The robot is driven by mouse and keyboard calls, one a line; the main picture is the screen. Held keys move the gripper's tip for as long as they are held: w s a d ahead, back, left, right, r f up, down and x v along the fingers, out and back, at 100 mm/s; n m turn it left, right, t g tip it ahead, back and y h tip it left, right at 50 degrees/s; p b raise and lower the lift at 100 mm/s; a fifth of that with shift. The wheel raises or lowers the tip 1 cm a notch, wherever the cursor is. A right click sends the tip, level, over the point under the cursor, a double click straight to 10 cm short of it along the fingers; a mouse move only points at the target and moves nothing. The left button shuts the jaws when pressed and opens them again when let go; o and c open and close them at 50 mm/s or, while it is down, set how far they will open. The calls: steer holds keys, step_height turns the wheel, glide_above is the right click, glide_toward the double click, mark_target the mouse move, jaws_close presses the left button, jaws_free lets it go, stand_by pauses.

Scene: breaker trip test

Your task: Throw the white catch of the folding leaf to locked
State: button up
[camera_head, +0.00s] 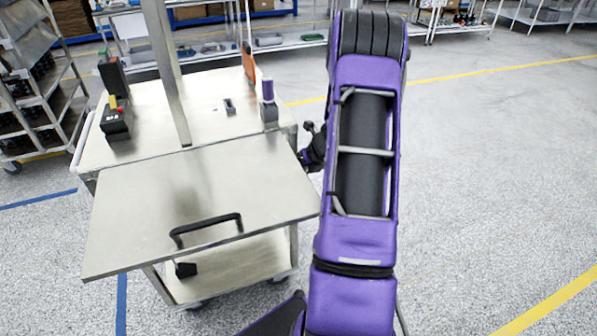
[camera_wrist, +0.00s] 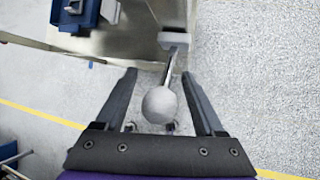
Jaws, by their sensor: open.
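The folding leaf (camera_head: 200,195) is a flat grey metal panel with a black bar handle (camera_head: 206,228), raised at the front of the cart in the head view. The white catch (camera_wrist: 160,104) shows in the wrist view as a round pale knob on a thin metal stem. The stem runs up to a light block on a metal part. My gripper (camera_wrist: 159,74) is open, with one dark finger on each side of the knob and stem. I see gaps between the fingers and the knob. In the head view, my arm hides most of the gripper, and I cannot make out the catch there.
The cart top (camera_head: 165,95) carries a black and red device (camera_head: 115,120), a purple-topped item (camera_head: 268,92) and an upright metal post (camera_head: 166,70). A blue item (camera_wrist: 75,14) shows in the wrist view. Shelving (camera_head: 35,85) stands at left. The floor at right is clear.

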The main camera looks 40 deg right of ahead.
steer(key=v, duration=1.7)
steer(key=shift+r+p, duration=0.2)
steer(key=shift+p, duration=0.15)
